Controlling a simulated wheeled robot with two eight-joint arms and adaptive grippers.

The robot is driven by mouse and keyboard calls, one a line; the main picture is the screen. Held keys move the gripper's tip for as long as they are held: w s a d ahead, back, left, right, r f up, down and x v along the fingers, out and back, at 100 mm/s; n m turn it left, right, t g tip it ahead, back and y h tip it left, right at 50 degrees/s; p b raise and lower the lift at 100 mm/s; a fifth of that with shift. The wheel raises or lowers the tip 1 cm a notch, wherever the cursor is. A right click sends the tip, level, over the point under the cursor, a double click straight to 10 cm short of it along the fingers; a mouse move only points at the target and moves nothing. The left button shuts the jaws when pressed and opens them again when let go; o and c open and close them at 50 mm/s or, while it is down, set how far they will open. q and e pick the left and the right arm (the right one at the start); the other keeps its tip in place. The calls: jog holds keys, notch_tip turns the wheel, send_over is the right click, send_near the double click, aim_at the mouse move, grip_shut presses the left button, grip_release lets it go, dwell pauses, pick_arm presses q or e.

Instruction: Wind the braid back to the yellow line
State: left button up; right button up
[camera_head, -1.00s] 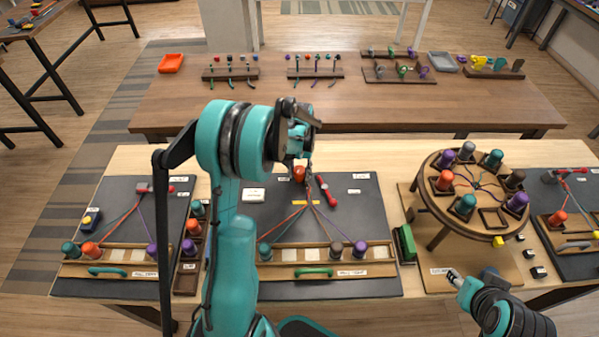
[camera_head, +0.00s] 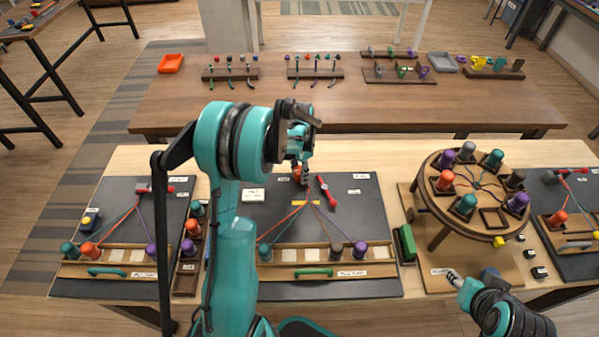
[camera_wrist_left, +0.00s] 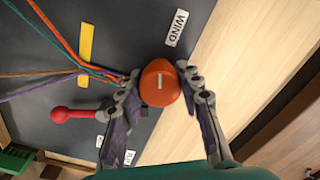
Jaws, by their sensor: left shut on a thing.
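The middle dark board (camera_head: 345,220) has cords (camera_head: 312,214) in red, teal and purple tones fanning from its far end to pegs at the near side. The short yellow line (camera_head: 306,203) lies near the cords; it also shows in the left wrist view (camera_wrist_left: 86,41). An orange knob (camera_wrist_left: 158,84) stands by the WIND label (camera_wrist_left: 177,28), where the cords meet. My left gripper (camera_wrist_left: 158,92) is shut on the orange knob, one finger on each side. My right gripper (camera_head: 455,277) is low at the right, over a wooden base; its fingers are too small to read.
A red-handled lever (camera_head: 327,190) lies right beside the cords. A round wooden braiding stand (camera_head: 440,205) with several coloured bobbins is at the right, a green block (camera_head: 405,243) left of it. Another corded board (camera_head: 120,215) is at the left.

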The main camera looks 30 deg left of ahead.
aim_at(299, 169)
dwell(0.5)
pick_arm(q)
jog(key=o, duration=1.2)
jog(key=shift+c, duration=0.2)
notch_tip(299, 169, up, 12)
